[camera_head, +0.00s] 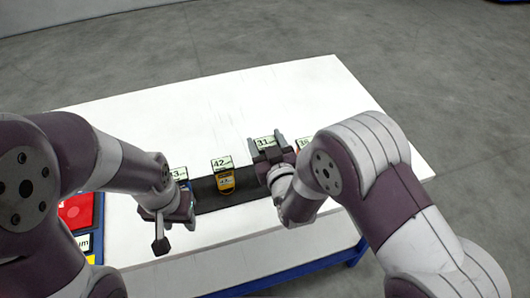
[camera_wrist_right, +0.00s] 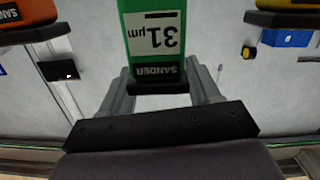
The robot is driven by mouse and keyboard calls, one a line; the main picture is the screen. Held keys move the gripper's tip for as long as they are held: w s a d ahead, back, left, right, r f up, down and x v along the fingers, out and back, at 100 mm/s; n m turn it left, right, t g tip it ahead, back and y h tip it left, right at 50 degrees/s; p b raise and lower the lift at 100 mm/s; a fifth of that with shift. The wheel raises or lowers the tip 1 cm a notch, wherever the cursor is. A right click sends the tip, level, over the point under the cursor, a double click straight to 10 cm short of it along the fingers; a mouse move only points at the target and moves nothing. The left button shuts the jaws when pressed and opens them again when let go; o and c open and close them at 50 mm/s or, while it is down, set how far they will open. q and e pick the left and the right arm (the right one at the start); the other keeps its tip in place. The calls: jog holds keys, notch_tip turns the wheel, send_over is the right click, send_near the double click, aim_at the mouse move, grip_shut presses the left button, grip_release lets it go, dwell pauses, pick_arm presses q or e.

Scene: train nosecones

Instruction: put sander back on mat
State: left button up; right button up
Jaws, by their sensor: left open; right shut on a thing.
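In the right wrist view this green sander (camera_wrist_right: 154,38) sits between the two fingers (camera_wrist_right: 163,92). In the head view the gripper hides most of its body, and I cannot tell whether it touches the mat. The dark mat (camera_head: 207,197) is a long strip on the white table. A yellow sander labelled 42 (camera_head: 226,182) stands on the mat, left of my right gripper. My left gripper (camera_head: 174,228) is open and empty at the mat's left end.
Another labelled sander (camera_head: 178,174) is partly hidden behind my left gripper. A further label (camera_head: 303,143) shows right of my right gripper. A red item (camera_head: 75,211) in a blue-edged container is at the left. The white table's (camera_head: 230,110) far half is clear.

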jog(key=f, duration=0.2)
jog(key=w+f, duration=0.1)
jog(key=f, duration=0.1)
jog(key=shift+w+f, duration=0.15)
jog(key=shift+f, duration=0.3)
jog(key=o, duration=1.1)
jog(key=shift+r, duration=0.25)
jog(key=v, duration=1.2)
jog(key=d+f+m+g+h, duration=0.3)
jog(key=d+g+h, duration=0.1)
jog(key=d+g, duration=0.35)
jog(key=s+d+r+g, duration=0.1)
jog(key=s+d+g, duration=0.1)
jog(key=s, duration=0.1)
jog(key=s+d+r+m+g, duration=0.1)
jog(key=s+d+g, duration=0.1)
jog(key=s+d, duration=0.1)
jog(key=s+d+r+g+h, duration=0.1)
jog(key=s+d+g, duration=0.1)
jog(key=s+g, duration=0.1)
jog(key=shift+s+d+m+b, duration=0.15)
jog(key=shift+s+m+b, duration=0.25)
jog(key=shift+s, duration=0.05)
